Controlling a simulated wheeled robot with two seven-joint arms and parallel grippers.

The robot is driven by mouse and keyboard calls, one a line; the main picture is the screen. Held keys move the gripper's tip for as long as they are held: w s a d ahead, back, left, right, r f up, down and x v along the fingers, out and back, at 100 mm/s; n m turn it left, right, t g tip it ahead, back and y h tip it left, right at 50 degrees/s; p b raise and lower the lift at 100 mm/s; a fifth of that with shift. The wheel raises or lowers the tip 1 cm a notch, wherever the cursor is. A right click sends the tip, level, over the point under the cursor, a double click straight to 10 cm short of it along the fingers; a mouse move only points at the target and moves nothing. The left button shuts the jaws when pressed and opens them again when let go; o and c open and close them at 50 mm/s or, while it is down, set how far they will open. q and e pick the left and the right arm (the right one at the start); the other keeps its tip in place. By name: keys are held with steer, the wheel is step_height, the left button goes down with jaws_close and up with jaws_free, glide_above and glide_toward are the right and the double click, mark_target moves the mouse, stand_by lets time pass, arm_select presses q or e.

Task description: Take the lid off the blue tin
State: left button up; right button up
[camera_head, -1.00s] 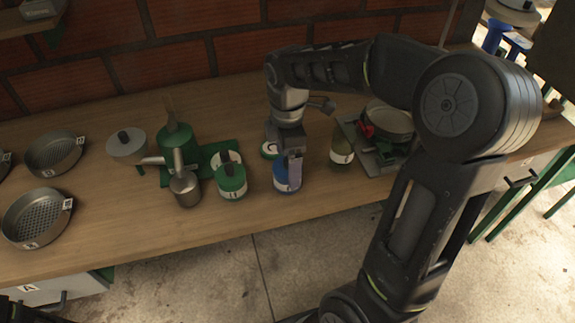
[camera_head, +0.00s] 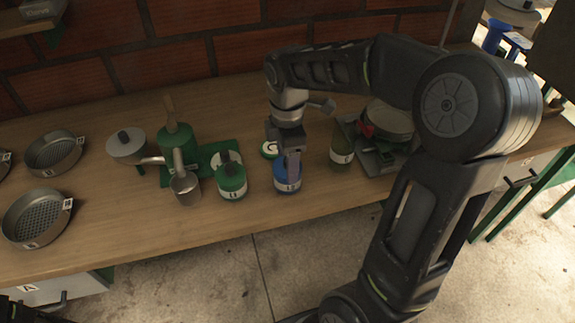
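The blue tin (camera_head: 283,186), with a white label, stands upright on the wooden bench. My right gripper (camera_head: 291,172) points down at the top of the tin from above, with a finger in front of its upper part. The gripper hides most of the lid, so I cannot tell whether the fingers are closed on it. My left gripper is not in view.
A green tin (camera_head: 231,183) stands close to the left of the blue tin, and an olive jar (camera_head: 342,150) to the right. Metal sieves (camera_head: 37,217) are at the left. The bench front is clear.

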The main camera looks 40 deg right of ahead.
steer(key=c, duration=0.3)
step_height(320, 180, up, 10)
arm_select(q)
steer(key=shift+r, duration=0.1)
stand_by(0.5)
arm_select(e)
steer(key=shift+d, duration=0.1)
stand_by(0.4)
